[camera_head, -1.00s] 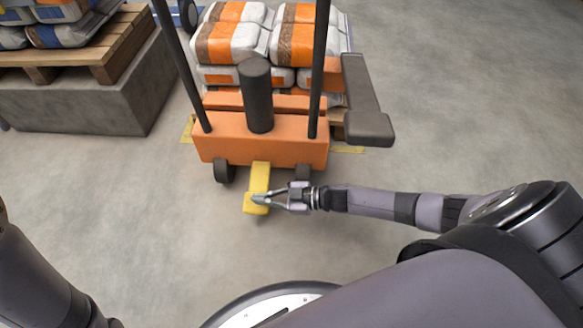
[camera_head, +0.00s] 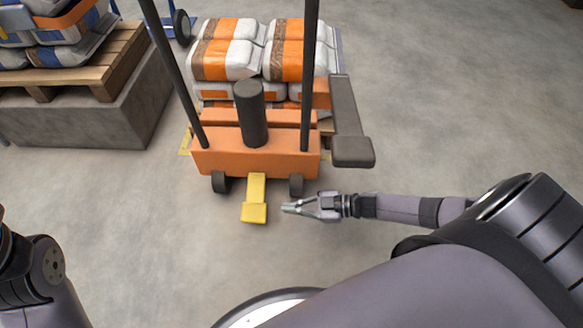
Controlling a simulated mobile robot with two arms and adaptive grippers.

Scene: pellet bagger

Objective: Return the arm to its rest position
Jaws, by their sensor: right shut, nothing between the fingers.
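My right gripper (camera_head: 290,208) is shut and empty. It points left, low over the floor, a little to the right of the yellow pedal (camera_head: 254,212) and apart from it. The yellow pedal sticks out at the front of the orange pallet truck (camera_head: 225,158), between its two dark wheels. My right arm (camera_head: 398,208) reaches in from the right side. Part of my left arm (camera_head: 42,275) shows at the lower left, but its gripper is out of view.
Orange-and-white bags (camera_head: 225,60) are stacked on the truck's load behind its dark posts. A dark arm-like part (camera_head: 347,120) juts out at the truck's right. A grey block (camera_head: 85,122) with a wooden pallet (camera_head: 115,60) and bags stands at the upper left. The floor (camera_head: 460,110) at right is clear.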

